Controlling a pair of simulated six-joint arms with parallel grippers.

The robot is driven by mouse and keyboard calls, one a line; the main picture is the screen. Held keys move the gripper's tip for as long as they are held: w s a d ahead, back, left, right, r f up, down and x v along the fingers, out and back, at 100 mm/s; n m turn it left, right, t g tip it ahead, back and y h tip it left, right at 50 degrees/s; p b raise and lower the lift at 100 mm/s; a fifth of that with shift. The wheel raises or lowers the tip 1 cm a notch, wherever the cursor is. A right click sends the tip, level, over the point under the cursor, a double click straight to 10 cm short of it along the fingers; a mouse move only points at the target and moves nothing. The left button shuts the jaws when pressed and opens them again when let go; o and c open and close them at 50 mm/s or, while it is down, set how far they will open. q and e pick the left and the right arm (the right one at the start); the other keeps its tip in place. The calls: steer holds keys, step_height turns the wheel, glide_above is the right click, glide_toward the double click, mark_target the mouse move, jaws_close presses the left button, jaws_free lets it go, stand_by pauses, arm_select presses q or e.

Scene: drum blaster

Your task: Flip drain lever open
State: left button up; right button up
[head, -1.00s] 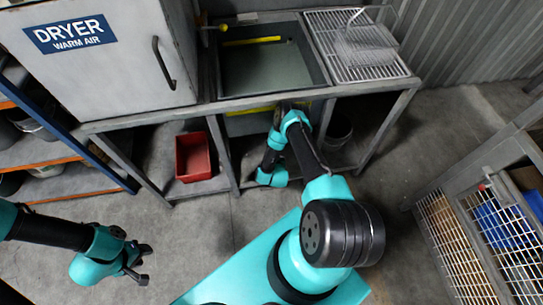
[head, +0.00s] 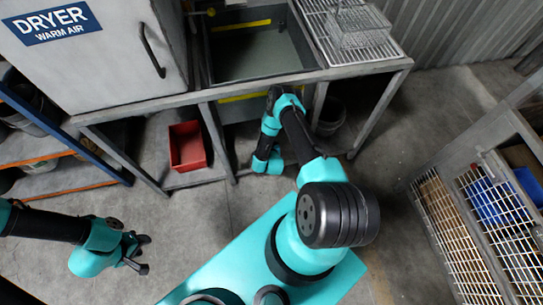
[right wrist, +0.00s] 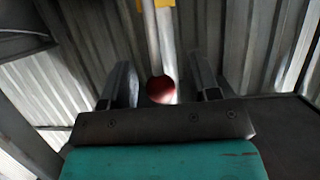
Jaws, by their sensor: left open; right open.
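A pale rod with a round dark-red knob (right wrist: 162,90), which looks like the drain lever, shows in the right wrist view. A yellow band marks its upper part. My right gripper (right wrist: 166,84) is open, with one finger on each side of the knob; I cannot tell whether either touches it. In the head view my right arm reaches to the bench frame under the sink (head: 255,63), and its fingers are hidden there. My left gripper (head: 143,254) is open and empty above the floor at the lower left.
A red bin (head: 187,146) stands on the lower shelf, left of my right arm. A dark bucket (head: 330,117) stands to its right. The dryer (head: 95,50) is at the upper left, and a wire basket (head: 358,25) sits on the rack right of the sink. Corrugated metal lies behind the knob.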

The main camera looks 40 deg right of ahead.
steer(key=v, duration=1.6)
steer(key=shift+s, duration=0.15)
steer(key=shift+r, duration=0.1)
steer(key=w+a+r+g+y, duration=0.55)
steer(key=a+r+y, duration=0.2)
steer(key=r, duration=0.35)
steer(key=s+a+r+n+g+y, duration=0.1)
steer(key=s+a+r+n+g, duration=0.1)
steer(key=r, duration=0.4)
steer(key=s+a+r+n+g+y, duration=0.2)
steer(key=s+a+r+g, duration=0.1)
steer(key=s+r, duration=0.3)
steer(key=shift+a+r, duration=0.4)
steer(key=shift+a, duration=0.5)
